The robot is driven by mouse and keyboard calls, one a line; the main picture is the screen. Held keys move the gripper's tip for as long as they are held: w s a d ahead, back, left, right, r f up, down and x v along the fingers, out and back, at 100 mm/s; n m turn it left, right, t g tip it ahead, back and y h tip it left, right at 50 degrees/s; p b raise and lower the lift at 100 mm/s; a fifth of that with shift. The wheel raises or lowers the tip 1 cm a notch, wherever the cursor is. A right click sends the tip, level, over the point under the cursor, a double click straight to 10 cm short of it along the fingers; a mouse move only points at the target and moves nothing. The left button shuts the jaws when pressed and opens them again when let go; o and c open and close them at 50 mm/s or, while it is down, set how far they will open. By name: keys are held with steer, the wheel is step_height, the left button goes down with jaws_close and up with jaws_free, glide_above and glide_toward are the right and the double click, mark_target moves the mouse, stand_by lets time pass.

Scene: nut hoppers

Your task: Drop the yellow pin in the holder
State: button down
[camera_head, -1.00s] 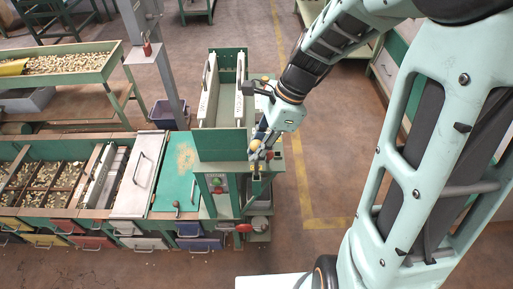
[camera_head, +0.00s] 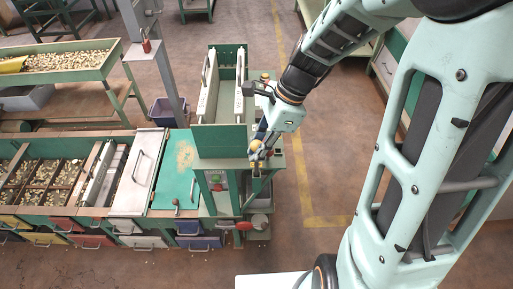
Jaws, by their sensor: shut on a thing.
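My gripper (camera_head: 256,156) is at the right side of the green machine, pointing down, with its dark fingers shut. A small yellow piece, which looks like the yellow pin (camera_head: 255,145), shows between the fingers; it is small and partly hidden by them. Just below the fingertips is a small square, open-topped fitting, which looks like the holder (camera_head: 257,183), on the machine's right side. The gripper appears to be above it; I cannot tell whether the pin touches it.
The green machine (camera_head: 222,140) with upright white rails stands left of my gripper. A bench with hoppers of nuts (camera_head: 60,215) and a green lid (camera_head: 178,170) extends left. A tray table (camera_head: 70,65) stands behind.

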mark_target(257, 166)
steer(key=shift+f+b, duration=2.2)
steer(key=shift+f, duration=1.25)
steer(key=c, duration=1.6)
jaws_free()
steer(key=shift+r, duration=0.1)
steer(key=v, duration=1.2)
